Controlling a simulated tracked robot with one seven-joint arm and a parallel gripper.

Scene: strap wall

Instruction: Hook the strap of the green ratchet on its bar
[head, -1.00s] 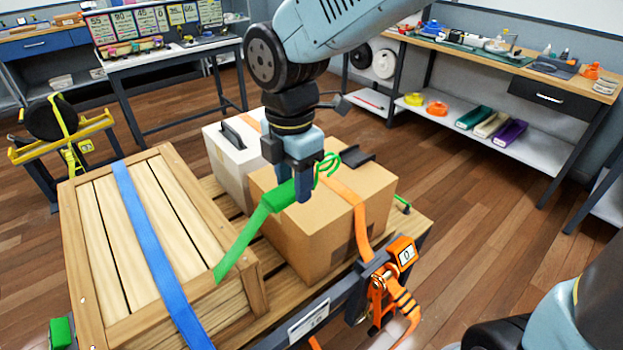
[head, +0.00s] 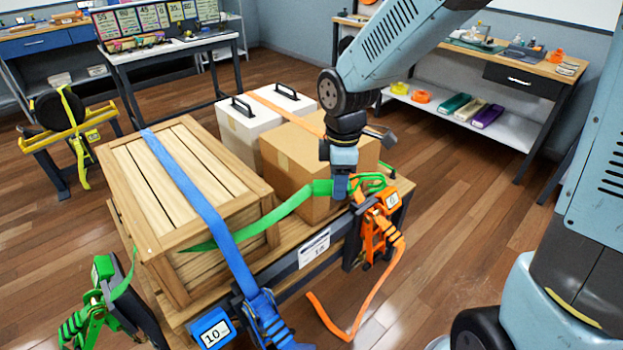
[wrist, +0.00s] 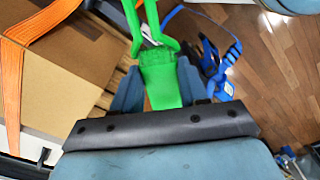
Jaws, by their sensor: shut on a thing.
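My gripper (head: 341,188) is shut on the end of the green strap (head: 290,205), beside the front of the cardboard box. In the wrist view the green strap (wrist: 162,78) sits between the fingers, with its green wire hook (wrist: 152,25) sticking out beyond them. From my gripper the strap runs left in the head view, to the wooden crate's front, where the blue strap crosses in front of it. The green ratchet (head: 97,305) is at the lower left, on a dark mount, with a green strip rising from it. I cannot make out a separate bar for the hook.
A wooden crate (head: 205,165), a cardboard box (head: 300,148) and white cases (head: 245,128) stand on the pallet. The blue ratchet (head: 262,315) reads about 10. The orange ratchet (head: 380,225) is close right of my gripper, its loose tail hanging.

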